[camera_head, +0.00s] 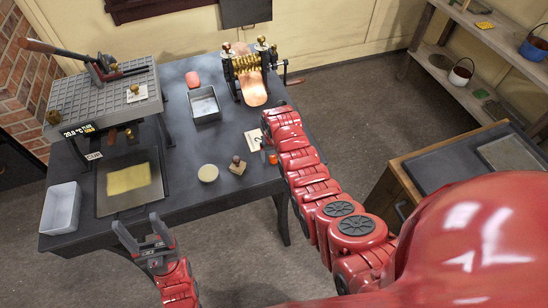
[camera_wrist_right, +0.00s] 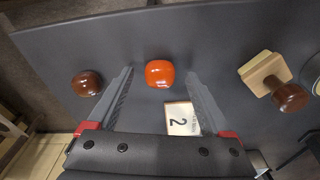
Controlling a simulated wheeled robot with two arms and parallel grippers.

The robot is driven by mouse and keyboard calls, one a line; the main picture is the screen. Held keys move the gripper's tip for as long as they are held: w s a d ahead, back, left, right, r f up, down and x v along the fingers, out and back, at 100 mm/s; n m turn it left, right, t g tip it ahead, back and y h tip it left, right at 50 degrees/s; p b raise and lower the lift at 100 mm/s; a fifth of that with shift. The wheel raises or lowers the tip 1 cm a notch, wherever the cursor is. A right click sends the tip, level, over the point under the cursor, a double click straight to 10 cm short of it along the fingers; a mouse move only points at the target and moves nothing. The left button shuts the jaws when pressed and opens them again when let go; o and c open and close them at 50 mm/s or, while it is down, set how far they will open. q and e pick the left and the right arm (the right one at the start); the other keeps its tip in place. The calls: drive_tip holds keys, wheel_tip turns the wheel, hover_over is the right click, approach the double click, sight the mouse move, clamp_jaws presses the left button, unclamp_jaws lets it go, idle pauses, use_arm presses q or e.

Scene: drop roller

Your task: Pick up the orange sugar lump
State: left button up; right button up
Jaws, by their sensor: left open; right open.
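The orange sugar lump (camera_wrist_right: 159,73) is a small, rounded, glossy lump on the dark table. In the right wrist view it lies between the tips of my right gripper (camera_wrist_right: 160,76), which is open, with a gap to each finger. Whether the fingers are level with it or above it, I cannot tell. In the head view the lump (camera_head: 273,158) shows beside my right arm near the table's right edge; that arm largely hides the right gripper there. My left gripper (camera_head: 138,224) is open and empty at the table's front edge.
A card marked 2 (camera_wrist_right: 183,118) and a wooden stamp (camera_wrist_right: 264,76) lie near the lump. A brown ball-shaped thing (camera_wrist_right: 87,83) is outside the left-hand finger. A metal tray (camera_head: 205,104), roller machine (camera_head: 250,70), white bin (camera_head: 62,207) and grey press (camera_head: 105,98) occupy the table.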

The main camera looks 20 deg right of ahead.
drive_tip(key=shift+f, duration=0.3)
clamp_jaws()
idle(0.3)
drive_tip(key=shift+w+r, duration=0.1)
drive_tip(key=shift+r, duration=0.15)
